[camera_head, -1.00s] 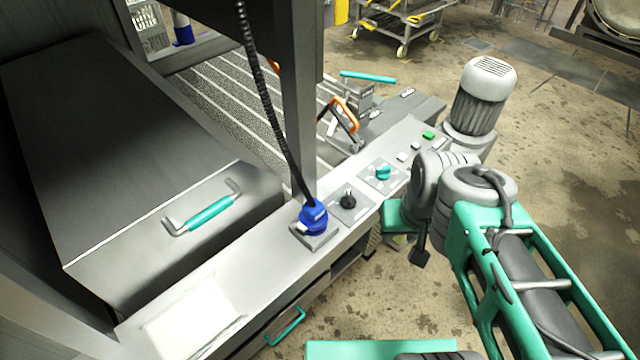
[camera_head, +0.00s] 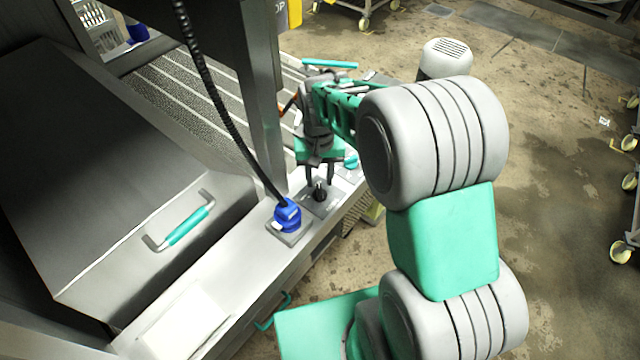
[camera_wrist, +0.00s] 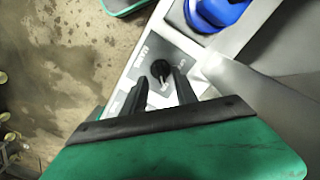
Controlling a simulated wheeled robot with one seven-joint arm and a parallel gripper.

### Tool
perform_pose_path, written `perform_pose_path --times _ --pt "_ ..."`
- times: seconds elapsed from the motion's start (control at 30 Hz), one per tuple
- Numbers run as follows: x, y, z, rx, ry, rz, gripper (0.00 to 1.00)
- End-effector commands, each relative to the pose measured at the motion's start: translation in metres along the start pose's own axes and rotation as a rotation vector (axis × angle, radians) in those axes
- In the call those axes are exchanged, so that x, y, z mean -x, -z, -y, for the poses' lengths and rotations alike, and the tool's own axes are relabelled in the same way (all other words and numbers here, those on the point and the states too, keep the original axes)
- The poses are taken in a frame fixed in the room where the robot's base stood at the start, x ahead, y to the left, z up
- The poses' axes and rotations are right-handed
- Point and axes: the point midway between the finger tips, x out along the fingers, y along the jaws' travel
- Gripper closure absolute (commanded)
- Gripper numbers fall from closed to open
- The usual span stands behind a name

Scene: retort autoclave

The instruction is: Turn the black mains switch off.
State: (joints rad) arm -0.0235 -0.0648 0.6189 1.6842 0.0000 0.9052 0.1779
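My gripper (camera_head: 320,180) points down at the switch. In the wrist view my gripper (camera_wrist: 161,80) has its two dark fingers apart, one on each side of the knob's lower part. The gripper is open; I cannot tell whether a finger touches the knob.
A blue plug (camera_head: 288,214) with a black coiled cable sits just left of the switch. A teal knob (camera_head: 351,160) is to the right, partly behind my gripper. A steel post (camera_head: 258,100) rises behind the ledge. A teal-handled lid (camera_head: 186,226) stands at left.

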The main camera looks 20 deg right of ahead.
Motion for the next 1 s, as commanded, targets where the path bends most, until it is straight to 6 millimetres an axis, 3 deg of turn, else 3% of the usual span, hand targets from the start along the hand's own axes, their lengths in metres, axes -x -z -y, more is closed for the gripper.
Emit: perform_pose_path --times 0.23,0.57,1.0 --pt "-0.043 0.0 -0.002 -0.003 0.0 0.002 0.65" --pt "-0.051 0.001 -0.002 -0.003 0.0 -0.002 0.65" --pt "-0.051 0.0 -0.002 -0.003 0.0 -0.002 1.0"
